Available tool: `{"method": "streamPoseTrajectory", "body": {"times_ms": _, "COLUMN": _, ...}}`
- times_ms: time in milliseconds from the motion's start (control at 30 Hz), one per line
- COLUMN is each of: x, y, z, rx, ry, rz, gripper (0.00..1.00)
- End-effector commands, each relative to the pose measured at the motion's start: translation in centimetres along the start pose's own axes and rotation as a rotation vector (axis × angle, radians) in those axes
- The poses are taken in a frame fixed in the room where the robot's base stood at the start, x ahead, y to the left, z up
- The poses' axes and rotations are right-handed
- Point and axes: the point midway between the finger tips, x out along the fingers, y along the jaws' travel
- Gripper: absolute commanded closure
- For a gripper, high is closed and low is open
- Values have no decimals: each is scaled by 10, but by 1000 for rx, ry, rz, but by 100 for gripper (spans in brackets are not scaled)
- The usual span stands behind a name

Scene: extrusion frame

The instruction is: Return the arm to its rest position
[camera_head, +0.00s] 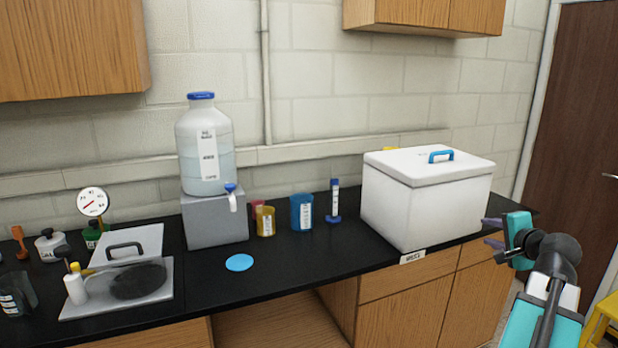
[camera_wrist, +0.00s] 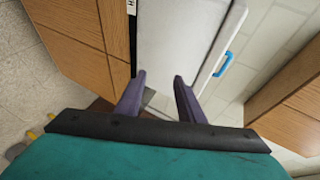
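My gripper (camera_head: 492,232) is at the right of the head view, in front of the right end of the black counter and beside the white lidded box. My arm reaches up to it from the lower right corner. In the wrist view my gripper (camera_wrist: 158,92) shows two purple fingers spread apart with nothing between them. The white box (camera_wrist: 185,45) lies beyond the fingertips, apart from them as far as I can tell.
The white box (camera_head: 405,212) with a blue handle stands on the counter (camera_head: 300,258). A large bottle (camera_head: 205,150) stands on a grey block (camera_head: 215,218). A yellow stool (camera_head: 603,320) is at the lower right, near my arm. A brown door (camera_head: 580,130) is behind.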

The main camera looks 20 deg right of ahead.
Motion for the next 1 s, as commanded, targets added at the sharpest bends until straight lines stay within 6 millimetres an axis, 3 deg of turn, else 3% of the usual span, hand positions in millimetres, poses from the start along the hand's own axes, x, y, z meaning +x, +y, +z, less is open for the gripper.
{"method": "streamPoseTrajectory", "body": {"times_ms": 33, "x": 16, "y": 15, "z": 18, "rx": -14, "ry": -32, "rz": 29, "gripper": 65}}
{"method": "streamPoseTrajectory", "body": {"times_ms": 200, "x": 57, "y": 59, "z": 72, "rx": -73, "ry": -125, "rz": 118, "gripper": 65}}
{"method": "streamPoseTrajectory", "body": {"times_ms": 500, "x": 108, "y": 141, "z": 175, "rx": -194, "ry": -297, "rz": 269, "gripper": 65}}
{"method": "streamPoseTrajectory", "body": {"times_ms": 733, "x": 129, "y": 207, "z": 256, "rx": -303, "ry": -436, "rz": 379, "gripper": 65}}
{"method": "streamPoseTrajectory", "body": {"times_ms": 1000, "x": 132, "y": 286, "z": 347, "rx": -445, "ry": -602, "rz": 501, "gripper": 65}}
